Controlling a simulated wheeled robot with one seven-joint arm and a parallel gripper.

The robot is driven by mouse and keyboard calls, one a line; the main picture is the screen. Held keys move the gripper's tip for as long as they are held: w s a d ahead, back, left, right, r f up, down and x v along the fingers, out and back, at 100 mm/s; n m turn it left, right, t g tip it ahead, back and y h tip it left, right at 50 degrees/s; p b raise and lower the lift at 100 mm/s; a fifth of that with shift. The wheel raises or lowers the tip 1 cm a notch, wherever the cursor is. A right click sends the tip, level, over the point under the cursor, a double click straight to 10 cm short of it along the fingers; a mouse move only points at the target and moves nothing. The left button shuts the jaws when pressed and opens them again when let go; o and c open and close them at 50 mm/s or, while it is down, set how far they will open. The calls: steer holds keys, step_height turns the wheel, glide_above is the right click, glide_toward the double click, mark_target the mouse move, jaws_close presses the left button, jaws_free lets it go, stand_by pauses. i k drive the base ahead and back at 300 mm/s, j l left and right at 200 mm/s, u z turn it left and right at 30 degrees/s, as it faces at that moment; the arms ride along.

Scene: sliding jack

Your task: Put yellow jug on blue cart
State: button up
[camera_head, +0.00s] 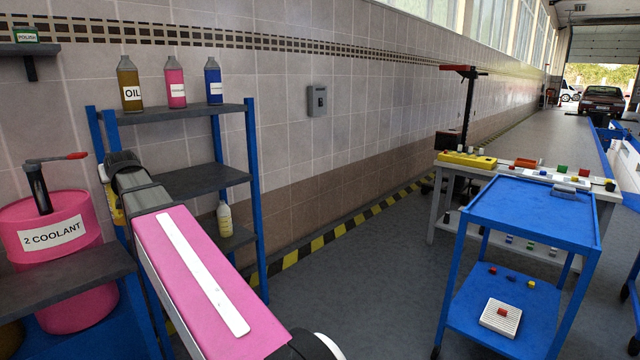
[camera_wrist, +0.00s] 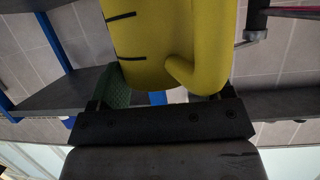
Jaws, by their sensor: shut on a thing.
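The yellow jug (camera_wrist: 155,40) fills the upper middle of the wrist view, with dark marks on its side and a handle at its lower right. My gripper (camera_wrist: 162,88) is shut on it, with a green-padded finger visible at left. In the head view, only a strip of the yellow jug (camera_head: 115,212) shows beside my arm, near the blue shelf rack; my fingertips are hidden there. The blue cart (camera_head: 525,215) stands at the right, far from my gripper. Its top is mostly bare, with a small grey item (camera_head: 563,192) near the back edge.
The shelf rack (camera_head: 250,190) holds bottles on top and one lower down. A pink coolant drum (camera_head: 70,290) stands left behind a dark shelf (camera_head: 60,280). A workbench (camera_head: 450,180) with coloured parts stands behind the cart. Open floor (camera_head: 350,290) lies between rack and cart.

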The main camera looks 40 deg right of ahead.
mark_target(531, 209)
steer(key=z, duration=1.65)
steer(key=i+z, duration=0.15)
steer(key=z, duration=0.3)
steer(key=i+j+z, duration=0.15)
steer(key=z, duration=0.25)
steer(key=i+j+z, duration=0.1)
steer(key=z, duration=0.35)
steer(key=i+j+z, duration=0.1)
steer(key=z, duration=0.3)
steer(key=i+j+z, duration=0.25)
steer(key=j, duration=0.25)
steer(key=j+z, duration=0.25)
steer(key=j, duration=0.25)
steer(key=j+z, duration=0.25)
steer(key=j, duration=0.75)
steer(key=i, duration=0.05)
